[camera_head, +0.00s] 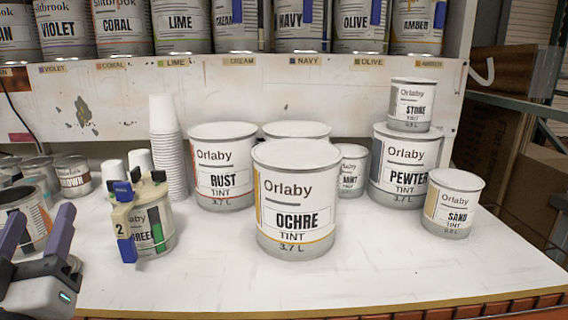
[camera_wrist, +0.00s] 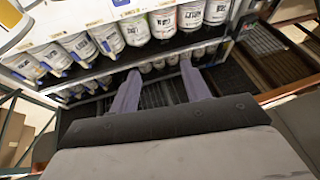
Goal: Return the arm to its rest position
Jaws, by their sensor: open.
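My gripper (camera_head: 42,235) is at the lower left of the head view, with its purple fingers spread apart and nothing between them. In the wrist view my gripper (camera_wrist: 160,90) also shows open and empty, with its fingers pointing toward shelves of cans. In the head view it is in front of an open-looking can (camera_head: 30,215) at the left edge, whose lower part it partly hides. I cannot tell whether it touches that can.
An OCHRE can (camera_head: 297,240) stands front centre on the white counter (camera_head: 390,280). A GREEN can (camera_head: 160,225) bears clips. Stacked cups (camera_head: 168,160) stand behind. The front right is clear.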

